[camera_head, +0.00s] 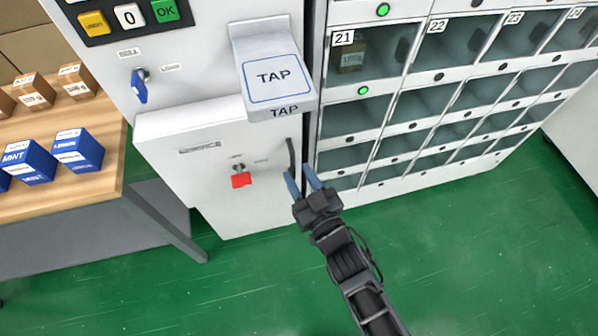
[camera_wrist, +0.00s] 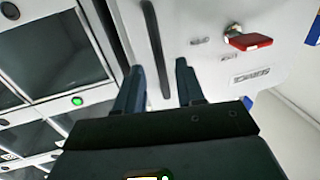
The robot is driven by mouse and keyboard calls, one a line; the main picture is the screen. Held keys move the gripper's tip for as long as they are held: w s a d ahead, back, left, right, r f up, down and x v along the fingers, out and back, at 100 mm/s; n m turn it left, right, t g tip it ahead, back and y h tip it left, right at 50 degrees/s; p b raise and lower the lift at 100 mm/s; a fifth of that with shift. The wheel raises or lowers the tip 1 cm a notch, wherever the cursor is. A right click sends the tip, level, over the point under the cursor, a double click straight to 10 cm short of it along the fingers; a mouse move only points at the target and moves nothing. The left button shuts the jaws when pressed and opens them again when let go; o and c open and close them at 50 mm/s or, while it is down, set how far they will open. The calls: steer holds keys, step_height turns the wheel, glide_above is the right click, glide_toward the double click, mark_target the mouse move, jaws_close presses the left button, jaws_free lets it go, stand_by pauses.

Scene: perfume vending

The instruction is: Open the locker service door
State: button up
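The white service door (camera_head: 212,185) is on the lower front of the locker cabinet and looks shut. A red key or knob (camera_head: 241,180) sits in its lock, also visible in the wrist view (camera_wrist: 250,41). A dark upright bar handle (camera_head: 291,155) is near the door's right edge. My gripper (camera_head: 301,172) is open at the handle's lower end. In the wrist view the handle (camera_wrist: 152,40) runs between the two parted fingers (camera_wrist: 158,82), with space on both sides. I cannot tell how deep the fingers reach around it.
A TAP reader box (camera_head: 275,80) juts out just above the handle. A blue key (camera_head: 139,86) sits on the panel at upper left. Glass-fronted lockers (camera_head: 420,103) stand at right. A wooden table (camera_head: 100,190) with boxes is at left. Green floor (camera_head: 450,250) in front is clear.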

steer(key=shift+w+a, duration=0.25)
steer(key=shift+w, duration=0.25)
jaws_close()
stand_by(0.4)
